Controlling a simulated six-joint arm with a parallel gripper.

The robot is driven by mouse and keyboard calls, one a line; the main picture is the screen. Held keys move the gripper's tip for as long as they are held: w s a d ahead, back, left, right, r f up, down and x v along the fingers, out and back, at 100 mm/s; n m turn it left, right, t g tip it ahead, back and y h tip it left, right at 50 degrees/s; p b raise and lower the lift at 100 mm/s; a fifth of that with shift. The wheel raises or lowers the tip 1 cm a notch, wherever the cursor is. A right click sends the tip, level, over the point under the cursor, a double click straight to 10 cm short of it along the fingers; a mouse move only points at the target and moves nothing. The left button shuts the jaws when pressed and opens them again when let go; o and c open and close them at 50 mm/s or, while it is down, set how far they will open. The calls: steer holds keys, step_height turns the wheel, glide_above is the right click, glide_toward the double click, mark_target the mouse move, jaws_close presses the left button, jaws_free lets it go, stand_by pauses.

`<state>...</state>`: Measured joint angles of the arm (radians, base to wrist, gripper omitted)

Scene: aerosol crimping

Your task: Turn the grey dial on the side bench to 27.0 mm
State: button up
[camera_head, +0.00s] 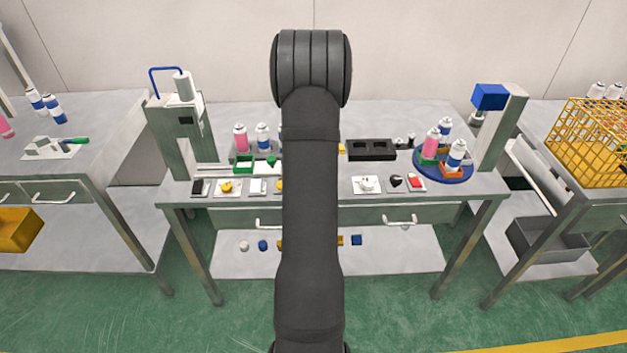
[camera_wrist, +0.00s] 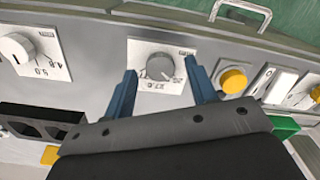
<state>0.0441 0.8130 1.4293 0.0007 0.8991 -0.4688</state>
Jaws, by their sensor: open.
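The grey dial (camera_wrist: 160,67) sits on a white plate (camera_wrist: 137,50) at the bench's edge, in the middle of the wrist view. Small upside-down digits on the plate beside it look like 27.0, but they are partly blurred. My gripper (camera_wrist: 161,69) is open, with one blue-grey finger on each side of the dial in this view. I cannot tell whether the fingers touch it. In the head view my arm hides the dial and the gripper.
A white dial (camera_wrist: 16,46) is to the left in the wrist view, with a yellow knob (camera_wrist: 232,80) to the right. A black block with pockets (camera_head: 371,149) and a blue turntable (camera_head: 443,178) holding cans stand on the bench. A drawer handle (camera_head: 401,221) is on its front.

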steer(key=shift+f, duration=0.35)
steer(key=c, duration=1)
steer(key=m, duration=0.5)
steer(key=shift+m, duration=2.3)
